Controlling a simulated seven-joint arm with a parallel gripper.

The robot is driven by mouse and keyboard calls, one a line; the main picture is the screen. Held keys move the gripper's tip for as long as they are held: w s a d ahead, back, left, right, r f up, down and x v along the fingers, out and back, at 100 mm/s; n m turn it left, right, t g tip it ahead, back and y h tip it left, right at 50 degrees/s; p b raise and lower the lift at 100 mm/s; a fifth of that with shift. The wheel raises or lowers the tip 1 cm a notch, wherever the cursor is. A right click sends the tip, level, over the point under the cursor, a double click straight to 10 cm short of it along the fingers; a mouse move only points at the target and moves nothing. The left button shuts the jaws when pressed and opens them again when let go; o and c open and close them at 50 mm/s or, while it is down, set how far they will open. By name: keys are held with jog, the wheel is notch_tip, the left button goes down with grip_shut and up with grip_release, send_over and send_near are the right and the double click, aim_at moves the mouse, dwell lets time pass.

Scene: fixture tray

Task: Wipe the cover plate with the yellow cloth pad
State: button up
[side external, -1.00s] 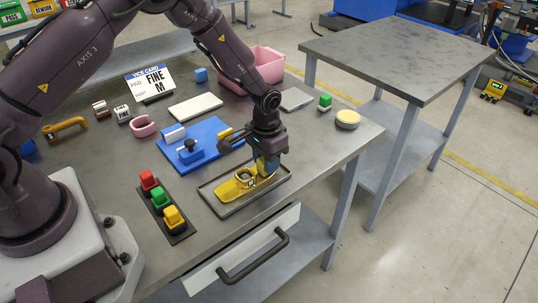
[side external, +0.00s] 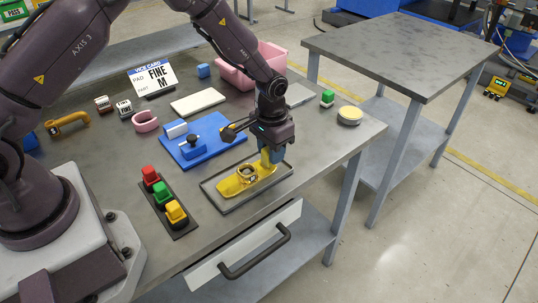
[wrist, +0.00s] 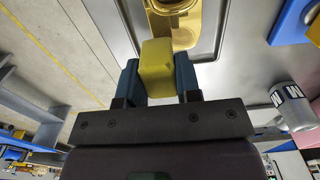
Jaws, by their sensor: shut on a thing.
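My gripper (side external: 271,157) points down over the tray, its blue fingers shut on the yellow cloth pad (wrist: 156,68). In the wrist view the pad sits between the two fingers and sticks out past their tips. A gold-yellow plate with a raised ring (side external: 240,184), which looks like the cover plate, lies in a shallow grey tray (side external: 222,211). The plate also shows in part at the top of the wrist view (wrist: 185,35). The pad is at the plate's right end in the side view; I cannot tell whether it touches.
A blue fixture board (side external: 208,150) lies behind the tray, and a red, green and yellow switch block (side external: 165,203) stands left of it. A drawer handle (side external: 255,256) juts out in front.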

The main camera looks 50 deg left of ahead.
jog(key=shift+r, duration=2.7)
jog(key=shift+f, duration=0.2)
jog(key=shift+f, duration=3.7)
jog(key=shift+a+f, duration=0.25)
jog(key=shift+a, duration=0.85)
jog(key=shift+c, duration=0.2)
jog(key=shift+a, duration=0.8)
jog(key=shift+d, duration=1.95)
jog(key=shift+r, duration=4.1)
